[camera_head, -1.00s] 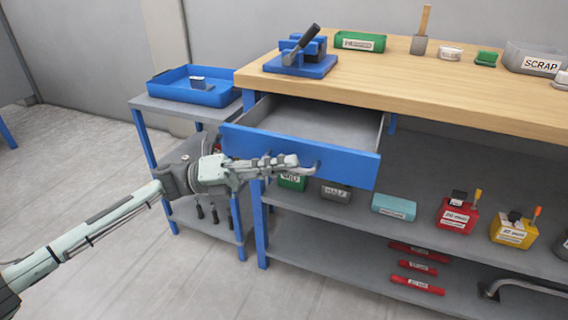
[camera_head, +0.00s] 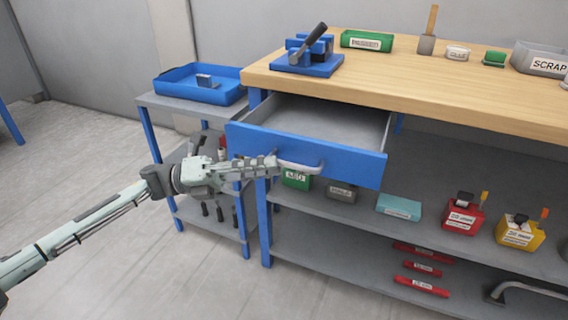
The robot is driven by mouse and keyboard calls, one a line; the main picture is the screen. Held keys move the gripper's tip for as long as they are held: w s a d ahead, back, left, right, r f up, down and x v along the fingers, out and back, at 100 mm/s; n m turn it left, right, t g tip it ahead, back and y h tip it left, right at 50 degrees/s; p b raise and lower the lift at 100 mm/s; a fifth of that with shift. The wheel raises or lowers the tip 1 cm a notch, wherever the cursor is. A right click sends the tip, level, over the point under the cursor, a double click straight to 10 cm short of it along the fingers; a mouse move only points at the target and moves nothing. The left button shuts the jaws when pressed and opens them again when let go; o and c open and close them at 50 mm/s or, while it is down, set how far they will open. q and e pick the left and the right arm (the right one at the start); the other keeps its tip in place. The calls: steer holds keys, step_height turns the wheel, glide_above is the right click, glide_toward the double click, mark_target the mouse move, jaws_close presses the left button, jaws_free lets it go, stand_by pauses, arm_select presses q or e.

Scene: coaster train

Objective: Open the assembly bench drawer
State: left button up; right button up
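The assembly bench drawer (camera_head: 345,164) has a blue front and is pulled out from under the wooden top, with its grey inside showing empty where visible. Its pale curved handle (camera_head: 302,168) is on the front, left of the middle. My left gripper (camera_head: 272,166) is just left of the handle, in front of the drawer's left part. Its fingertips lie close to the handle's left end; I cannot tell whether they touch it. The fingers are seen from the side, so their opening is unclear. My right gripper is not in view.
The bench top (camera_head: 400,80) carries a blue fixture (camera_head: 308,62), a green bin (camera_head: 366,40) and a scrap bin (camera_head: 540,57). A side table with a blue tray (camera_head: 200,92) stands left of the bench. Floor at left is clear.

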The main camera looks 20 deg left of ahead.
arm_select(q)
steer(key=v, duration=0.7)
steer(key=shift+a, duration=0.15)
